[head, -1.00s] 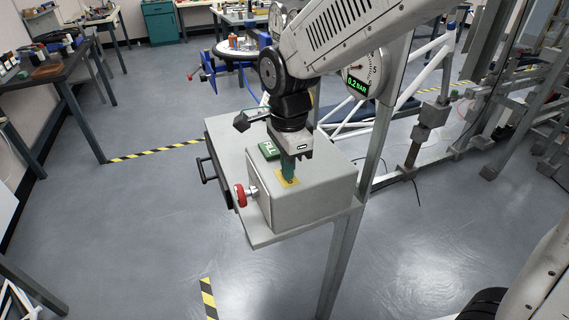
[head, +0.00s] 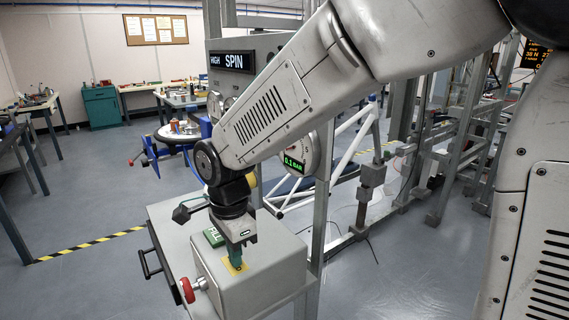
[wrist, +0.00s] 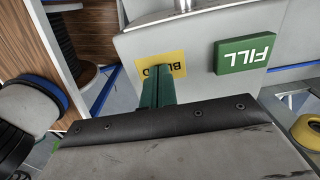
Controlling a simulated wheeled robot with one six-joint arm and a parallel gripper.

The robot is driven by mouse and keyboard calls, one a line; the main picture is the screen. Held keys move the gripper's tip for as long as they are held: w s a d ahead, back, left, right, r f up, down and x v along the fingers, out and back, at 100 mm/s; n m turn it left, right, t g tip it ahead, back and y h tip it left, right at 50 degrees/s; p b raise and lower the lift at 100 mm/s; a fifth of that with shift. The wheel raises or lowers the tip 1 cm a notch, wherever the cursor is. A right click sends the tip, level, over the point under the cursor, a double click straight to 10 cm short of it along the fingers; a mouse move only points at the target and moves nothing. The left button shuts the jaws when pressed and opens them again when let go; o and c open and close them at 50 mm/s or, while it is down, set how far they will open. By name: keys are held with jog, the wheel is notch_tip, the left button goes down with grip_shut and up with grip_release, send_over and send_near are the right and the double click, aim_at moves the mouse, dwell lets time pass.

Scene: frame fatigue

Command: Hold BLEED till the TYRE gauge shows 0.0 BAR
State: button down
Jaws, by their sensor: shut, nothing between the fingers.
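The yellow BLEED plate (head: 236,266) is on top of the grey control box (head: 270,262). My gripper (head: 236,262) points down with its shut green fingertips on the plate. In the wrist view the fingers (wrist: 158,95) cover part of the BLEED lettering on the yellow plate (wrist: 174,63); any button under them is hidden. The green FILL button (head: 213,237) is beside my gripper and also shows in the wrist view (wrist: 246,54). The tyre gauge (head: 294,160) behind my arm reads 0.1 BAR on its green display; my arm partly covers its dial.
A red knob (head: 187,290) sticks out of the box front, with a black handle (head: 150,263) to its left. A steel post (head: 319,200) stands right of the box. Open floor lies to the left.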

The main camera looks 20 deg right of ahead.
jog(key=shift+s+f, duration=0.25)
jog(key=shift+f, duration=0.1)
jog(key=shift+w+r, duration=0.1)
jog(key=shift+r, duration=0.05)
notch_tip(320, 180, up, 14)
jog(key=shift+w+r, duration=0.15)
jog(key=shift+r, duration=0.05)
dwell(0.4)
